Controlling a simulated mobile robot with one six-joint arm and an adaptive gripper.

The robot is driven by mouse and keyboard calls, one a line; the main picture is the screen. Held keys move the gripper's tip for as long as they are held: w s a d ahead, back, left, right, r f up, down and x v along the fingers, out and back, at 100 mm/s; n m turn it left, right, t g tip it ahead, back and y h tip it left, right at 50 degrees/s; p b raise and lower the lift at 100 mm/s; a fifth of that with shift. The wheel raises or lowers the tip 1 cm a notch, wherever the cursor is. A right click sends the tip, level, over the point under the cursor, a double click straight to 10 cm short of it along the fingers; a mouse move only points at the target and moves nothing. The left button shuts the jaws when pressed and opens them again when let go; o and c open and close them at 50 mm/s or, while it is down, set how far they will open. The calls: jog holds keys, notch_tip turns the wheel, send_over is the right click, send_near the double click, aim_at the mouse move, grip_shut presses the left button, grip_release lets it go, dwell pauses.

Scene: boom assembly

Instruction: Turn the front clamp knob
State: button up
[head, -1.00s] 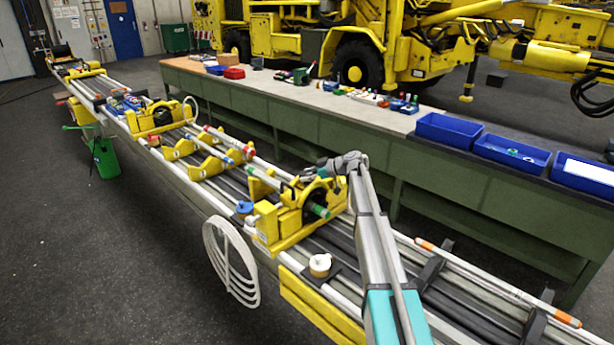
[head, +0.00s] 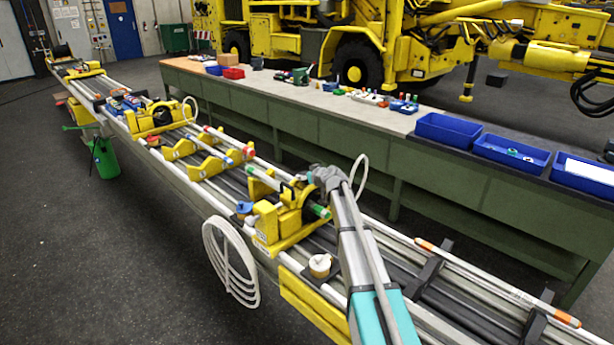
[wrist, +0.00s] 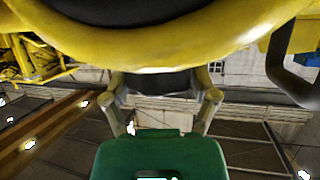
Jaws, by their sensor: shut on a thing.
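The front yellow clamp (head: 268,230) stands on the near part of the long rail. My gripper (head: 322,182) is at its far right side, and the arm hides part of the clamp. In the wrist view, the two fingers (wrist: 163,92) are close around a dark block (wrist: 150,82) just under a curved yellow ring (wrist: 160,58) of the clamp. The dark block looks like the knob, but its full shape is hidden. A green-ended rod (head: 319,211) sticks out of the clamp toward my arm. A green part (wrist: 160,157) fills the bottom of the wrist view.
A long green bench (head: 420,150) with blue bins (head: 455,131) runs behind the rail. A second yellow clamp (head: 150,120) stands farther along the rail. A white hoop (head: 230,262) hangs at the rail's near side. Open floor (head: 110,250) lies at left.

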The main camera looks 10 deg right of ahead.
jog(key=shift+w+m+t+h, duration=0.1)
jog(key=shift+m+t+h, duration=0.4)
jog(key=shift+m+h, duration=3.2)
jog(key=shift+h, duration=0.4)
jog(key=o, duration=1)
jog(key=shift+g, duration=0.3)
